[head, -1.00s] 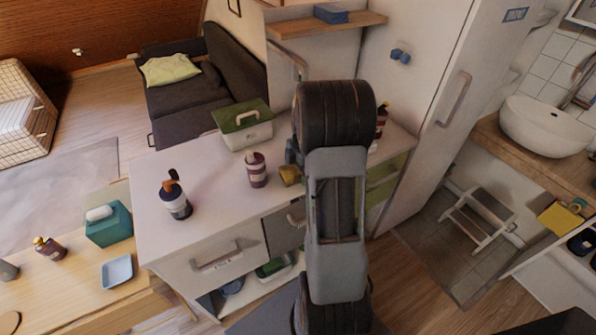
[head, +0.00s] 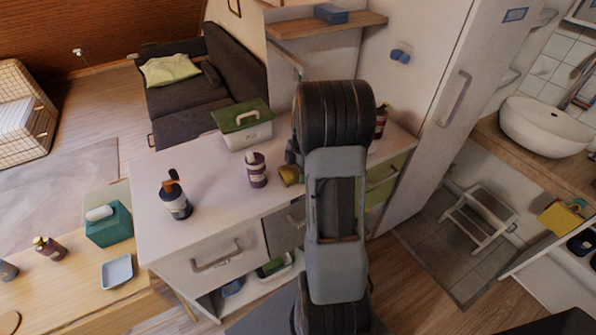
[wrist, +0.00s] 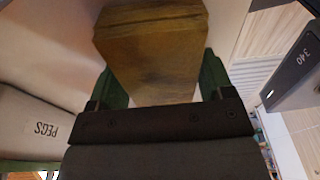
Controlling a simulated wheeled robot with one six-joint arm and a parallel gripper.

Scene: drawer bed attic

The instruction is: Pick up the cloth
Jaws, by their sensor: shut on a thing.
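The mustard-yellow cloth (wrist: 152,50) looks like a thick folded block in the wrist view. It sits between the green fingers of my gripper (wrist: 157,72), which is shut on it. In the head view a small part of the cloth (head: 289,176) shows at the left of my arm, over the right part of the white counter. My arm hides most of the gripper there. I cannot tell whether the cloth touches the counter top.
On the white counter (head: 218,190) stand a dark pump bottle (head: 176,203), a purple bottle (head: 257,170) and a green-lidded box (head: 244,125). Another dark bottle (head: 381,122) stands right of my arm. A box marked PEGS (wrist: 40,125) is at the left in the wrist view.

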